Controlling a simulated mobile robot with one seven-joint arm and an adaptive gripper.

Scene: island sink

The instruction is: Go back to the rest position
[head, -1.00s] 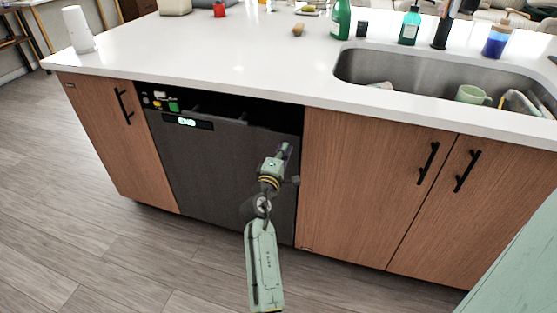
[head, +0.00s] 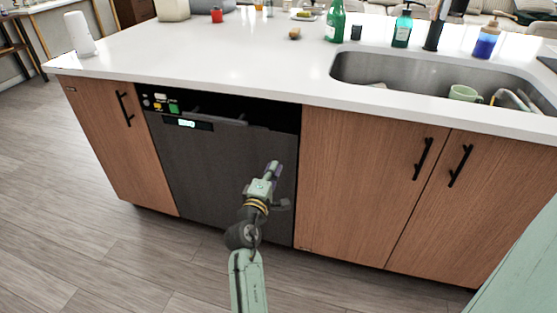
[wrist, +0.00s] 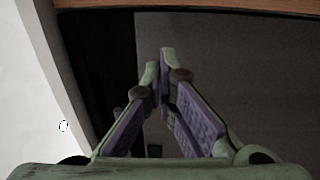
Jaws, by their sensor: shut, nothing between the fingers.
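My gripper (head: 274,167) is in front of the dark dishwasher door (head: 205,165) in the head view, below the counter edge and toward the door's right side. In the wrist view my gripper (wrist: 159,62) has its two fingertips close together with nothing between them. The dishwasher's top edge stands slightly away from the counter, with a dark gap above it. A lit display and coloured buttons show at its upper left.
Wooden cabinets (head: 365,180) flank the dishwasher. The white countertop (head: 215,55) above carries bottles and a red jar (head: 217,14). A sink (head: 400,70) at the right holds a green mug (head: 464,93). The wooden floor (head: 60,200) at the left is clear.

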